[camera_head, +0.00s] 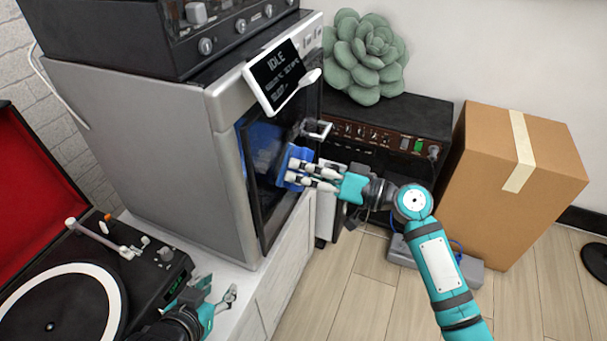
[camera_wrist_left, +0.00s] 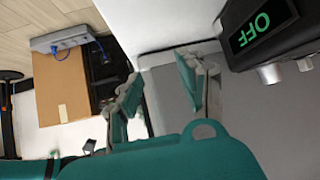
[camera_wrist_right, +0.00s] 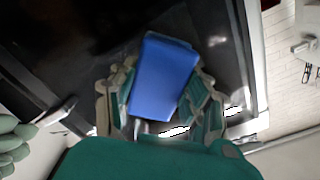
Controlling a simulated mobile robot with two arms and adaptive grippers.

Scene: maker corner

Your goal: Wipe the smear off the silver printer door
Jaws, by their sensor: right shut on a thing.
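The silver printer (camera_head: 150,140) stands on a white cabinet, with its dark glossy door (camera_head: 268,210) on the side facing right. A handle (camera_head: 317,129) sticks out from the door. My right gripper (camera_head: 292,172) is shut on a blue sponge (camera_wrist_right: 165,78) and holds it at the door face; exact contact cannot be told. The sponge also shows in the head view (camera_head: 294,156). A faint light patch (camera_wrist_right: 217,41) beside the sponge may be smear or reflection. My left gripper (camera_head: 218,298) is open and empty, low beside the turntable.
A turntable (camera_head: 85,290) with a red-lined lid lies at left. A screen (camera_head: 277,76) juts from the printer's top front. A black amplifier (camera_head: 400,125) with a green succulent (camera_head: 365,55), a cardboard box (camera_head: 510,185) and a grey power strip (camera_head: 450,268) stand at right. Floor in front is clear.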

